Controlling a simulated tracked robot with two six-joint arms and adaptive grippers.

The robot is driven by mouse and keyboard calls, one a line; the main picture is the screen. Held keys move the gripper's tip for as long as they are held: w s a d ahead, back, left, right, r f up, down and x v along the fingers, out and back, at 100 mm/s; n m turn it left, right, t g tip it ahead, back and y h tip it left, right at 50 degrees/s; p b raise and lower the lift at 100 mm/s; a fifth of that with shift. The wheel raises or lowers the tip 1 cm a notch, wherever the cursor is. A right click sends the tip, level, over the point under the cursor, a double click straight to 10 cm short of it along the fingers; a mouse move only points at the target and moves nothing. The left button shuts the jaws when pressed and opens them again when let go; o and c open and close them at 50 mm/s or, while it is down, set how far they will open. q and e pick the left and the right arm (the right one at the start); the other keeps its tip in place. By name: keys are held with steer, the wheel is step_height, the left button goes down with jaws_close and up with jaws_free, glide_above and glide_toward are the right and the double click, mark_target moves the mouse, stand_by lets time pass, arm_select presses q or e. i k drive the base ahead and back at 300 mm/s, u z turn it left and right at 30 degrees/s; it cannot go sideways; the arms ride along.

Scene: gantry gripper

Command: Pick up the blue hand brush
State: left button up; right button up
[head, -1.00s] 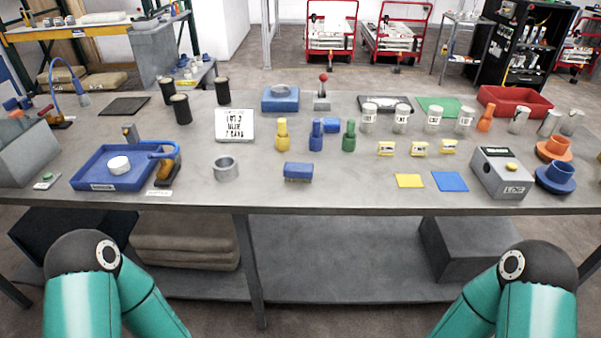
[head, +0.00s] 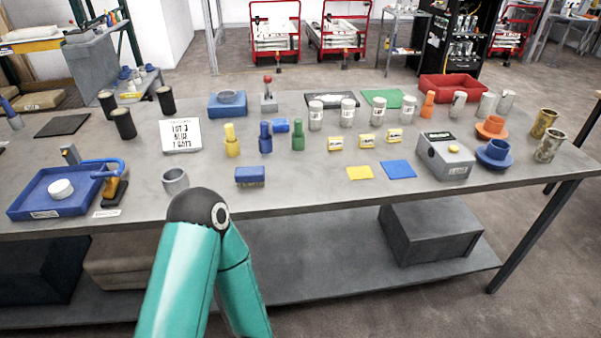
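The blue hand brush (head: 250,174) lies near the front edge of the grey workbench (head: 320,190), left of the middle. It has a blue block top and darker bristles below. One of my teal arms shows in front of the bench, its dark joint just below and left of the brush. No gripper shows in the head view, and nothing is seen touching the brush.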

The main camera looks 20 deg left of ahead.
mark_target(244, 175)
steer(key=u, duration=0.85)
steer(key=i, duration=0.1)
steer(key=z, duration=1.4)
steer(key=k, duration=1.3)
steer(key=u, duration=0.95)
steer(key=i, duration=1.1)
steer(key=z, duration=0.35)
